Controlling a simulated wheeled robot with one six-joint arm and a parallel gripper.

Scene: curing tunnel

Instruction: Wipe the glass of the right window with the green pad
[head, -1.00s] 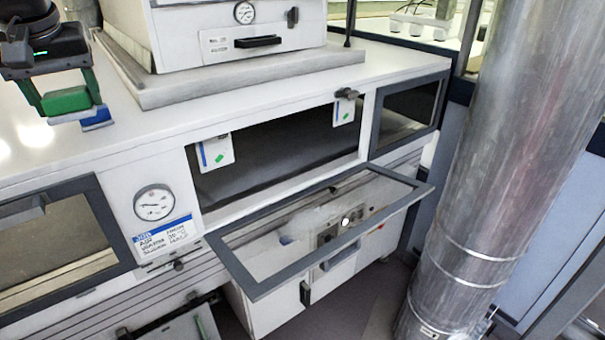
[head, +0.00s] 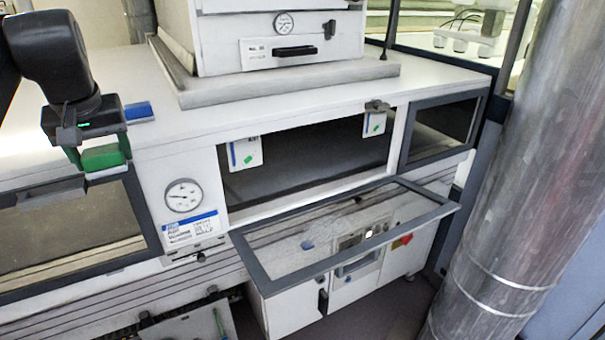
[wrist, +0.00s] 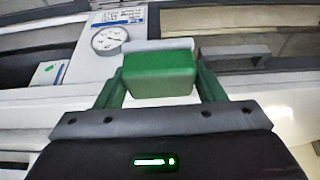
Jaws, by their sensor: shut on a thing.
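My gripper (head: 100,155) is shut on the green pad (head: 103,157), in front of the cabinet's front edge, near the left window. In the wrist view the green pad (wrist: 160,72) sits between the fingers, with a pale layer on its far side. The right window (head: 445,130) is closed at the far right of the cabinet front, with dark glass in a grey frame, well away from my gripper. The middle window (head: 345,250) hangs open, its framed glass sticking outward, with a pale smear on it. The left window (head: 65,240) is closed.
A round gauge (head: 183,195) is beside the left window. Two white tags (head: 245,152) hang at the middle opening. A blue block (head: 138,111) lies on the white top. A thick metal duct (head: 520,170) stands at right. The open flap juts into the space before the cabinet.

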